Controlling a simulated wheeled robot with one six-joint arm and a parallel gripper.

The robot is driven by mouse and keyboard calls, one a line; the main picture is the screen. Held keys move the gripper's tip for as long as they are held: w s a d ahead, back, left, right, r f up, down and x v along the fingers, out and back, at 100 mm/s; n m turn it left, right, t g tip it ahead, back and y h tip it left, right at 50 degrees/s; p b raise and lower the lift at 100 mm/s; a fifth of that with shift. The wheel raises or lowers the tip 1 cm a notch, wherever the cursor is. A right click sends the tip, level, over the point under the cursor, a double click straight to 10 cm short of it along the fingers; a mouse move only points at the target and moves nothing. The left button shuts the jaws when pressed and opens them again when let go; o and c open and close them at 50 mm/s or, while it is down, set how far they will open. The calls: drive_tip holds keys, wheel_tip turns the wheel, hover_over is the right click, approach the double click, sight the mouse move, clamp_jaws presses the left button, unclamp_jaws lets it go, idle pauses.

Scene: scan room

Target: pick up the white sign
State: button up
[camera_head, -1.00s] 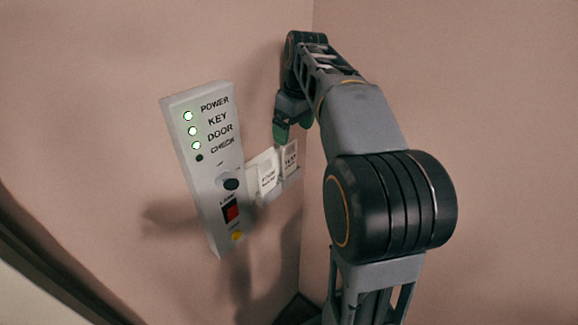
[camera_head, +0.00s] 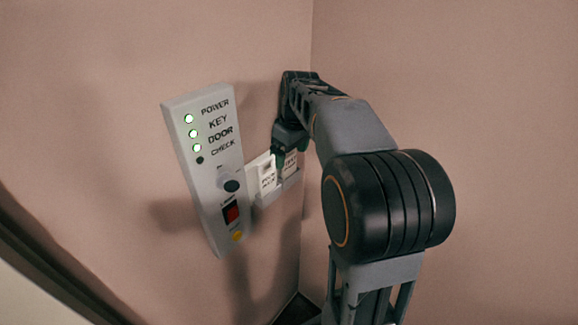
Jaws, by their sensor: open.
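Two small white signs with dark lettering stand side by side in a shallow white holder (camera_head: 262,200) on the left wall, near the corner. The left sign (camera_head: 268,180) is mostly clear to see. The right sign (camera_head: 290,168) is partly covered by my gripper. Their lettering is too small to read. My gripper (camera_head: 279,160) points down at the signs, its dark fingertips at their upper part, in front of or around them; I cannot tell whether they touch. It is open and holds nothing that I can see.
A tall white control panel (camera_head: 208,170) is on the wall just left of the holder, with lit green lamps, a dark knob (camera_head: 232,186), a red switch (camera_head: 231,212) and a yellow button. The right wall (camera_head: 480,120) is bare and meets the left wall close to the holder.

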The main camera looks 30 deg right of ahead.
drive_tip(key=c, duration=1)
drive_tip(key=shift+r, duration=0.1)
drive_tip(key=shift+r, duration=0.55)
wheel_tip(320, 180, up, 2)
drive_tip(key=shift+s+r, duration=0.1)
drive_tip(key=s+r+b, duration=0.1)
drive_tip(key=s+r, duration=0.2)
drive_tip(key=s, duration=0.1)
drive_tip(key=s+a+r+b, duration=0.1)
drive_tip(key=s+r, duration=0.2)
drive_tip(key=s, duration=0.2)
drive_tip(key=s+r+b, duration=0.1)
drive_tip(key=s+r, duration=0.2)
drive_tip(key=s, duration=0.1)
drive_tip(key=shift+s+a+r, duration=0.25)
drive_tip(key=shift+s+a, duration=0.1)
